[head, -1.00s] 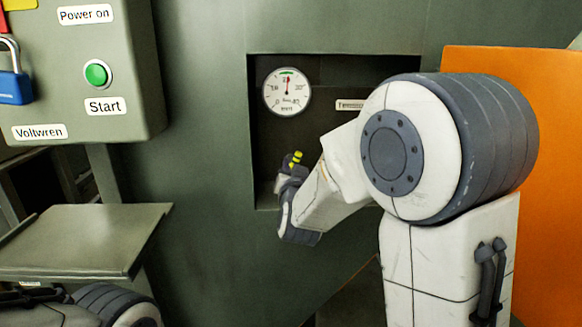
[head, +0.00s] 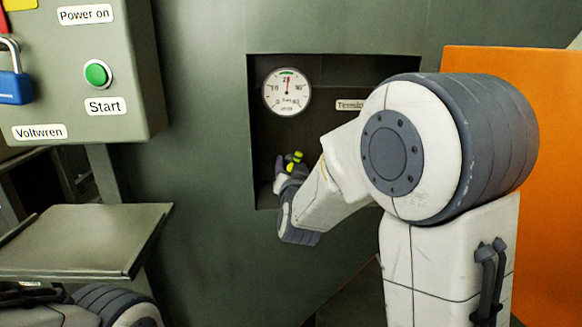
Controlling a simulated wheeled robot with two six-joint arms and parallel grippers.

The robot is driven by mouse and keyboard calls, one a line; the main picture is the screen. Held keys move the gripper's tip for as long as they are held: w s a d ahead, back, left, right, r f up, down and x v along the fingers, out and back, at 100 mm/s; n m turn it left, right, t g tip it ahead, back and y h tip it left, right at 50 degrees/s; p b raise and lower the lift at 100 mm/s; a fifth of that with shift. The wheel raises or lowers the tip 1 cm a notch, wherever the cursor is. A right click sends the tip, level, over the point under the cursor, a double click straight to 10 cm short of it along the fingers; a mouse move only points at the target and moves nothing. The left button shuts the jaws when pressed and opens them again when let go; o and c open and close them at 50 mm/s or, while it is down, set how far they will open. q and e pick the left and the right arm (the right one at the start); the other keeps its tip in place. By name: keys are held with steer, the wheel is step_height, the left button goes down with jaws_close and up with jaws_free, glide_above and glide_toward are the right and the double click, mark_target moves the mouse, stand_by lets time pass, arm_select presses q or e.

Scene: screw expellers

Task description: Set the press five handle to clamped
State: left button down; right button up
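A small yellow-green piece (head: 295,157), which may be part of the handle, shows at my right gripper (head: 285,170) inside a dark recess (head: 268,135) in the green machine panel. The rest of the handle is hidden behind my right gripper and arm. The gripper's fingers are too small and covered to tell whether they are shut on it. A round white gauge (head: 287,92) sits above the gripper in the recess, its needle pointing nearly straight up. My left gripper is not in view; only part of my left arm shows at the bottom left.
A control box (head: 130,60) with a green Start button (head: 97,73) and a blue padlock (head: 14,84) is at the upper left. A metal shelf (head: 85,240) juts out below it. An orange panel (head: 550,190) stands at the right. A partly covered label (head: 349,105) is in the recess.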

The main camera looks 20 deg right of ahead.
stand_by(0.3)
steer(key=v, duration=0.7)
steer(key=shift+s+a+r+p, duration=0.1)
steer(key=shift+s+r+p, duration=0.05)
steer(key=shift+p, duration=0.15)
steer(key=b+v, duration=0.3)
steer(key=b, duration=0.1)
